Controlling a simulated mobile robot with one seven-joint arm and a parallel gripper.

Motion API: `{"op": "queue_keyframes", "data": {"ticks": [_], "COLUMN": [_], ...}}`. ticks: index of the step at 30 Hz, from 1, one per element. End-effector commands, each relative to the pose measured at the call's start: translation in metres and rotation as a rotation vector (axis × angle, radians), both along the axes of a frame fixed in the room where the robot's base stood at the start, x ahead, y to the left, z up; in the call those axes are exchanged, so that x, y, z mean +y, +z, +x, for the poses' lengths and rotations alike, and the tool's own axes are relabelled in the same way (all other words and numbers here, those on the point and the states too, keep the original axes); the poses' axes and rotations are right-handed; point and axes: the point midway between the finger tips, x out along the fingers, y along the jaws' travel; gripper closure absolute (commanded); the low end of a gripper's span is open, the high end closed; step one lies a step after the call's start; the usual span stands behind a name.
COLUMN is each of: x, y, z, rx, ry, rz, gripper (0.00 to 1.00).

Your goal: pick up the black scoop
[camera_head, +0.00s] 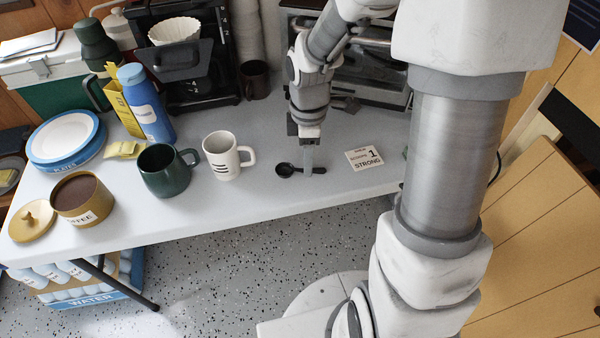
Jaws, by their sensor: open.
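The black scoop (285,169) lies on the light grey table (270,205), near its front edge. Its round bowl is at the left and its handle points right. My gripper (308,172) points down over the handle, with the fingers at or just above it. The jaws are open. The fingers cover part of the handle, and I cannot tell whether they touch it.
A white mug (222,157) and a dark green mug (166,171) stand left of the scoop. A card reading "1 STRONG" (364,158) lies to its right. A coffee tin (82,199), blue bottle (146,104) and coffee machine (185,75) stand farther left and back.

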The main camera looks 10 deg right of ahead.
Motion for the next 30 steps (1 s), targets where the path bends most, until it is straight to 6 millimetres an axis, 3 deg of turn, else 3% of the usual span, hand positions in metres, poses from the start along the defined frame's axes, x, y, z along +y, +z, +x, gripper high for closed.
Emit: {"op": "queue_keyframes", "data": {"ticks": [1, 3, 11, 20, 30], "x": [-0.001, 0.000, 0.000, 0.000, 0.000], "y": [-0.014, -0.023, -0.026, -0.025, -0.025], "z": [-0.002, -0.001, -0.001, -0.001, -0.001], "rx": [0.003, 0.002, -0.001, 0.000, -0.001], "ry": [0.000, 0.002, 0.000, 0.000, 0.000], "rz": [0.001, 0.000, 0.000, 0.000, 0.000], "gripper": [0.48, 0.48, 0.48, 0.98, 1.00]}}
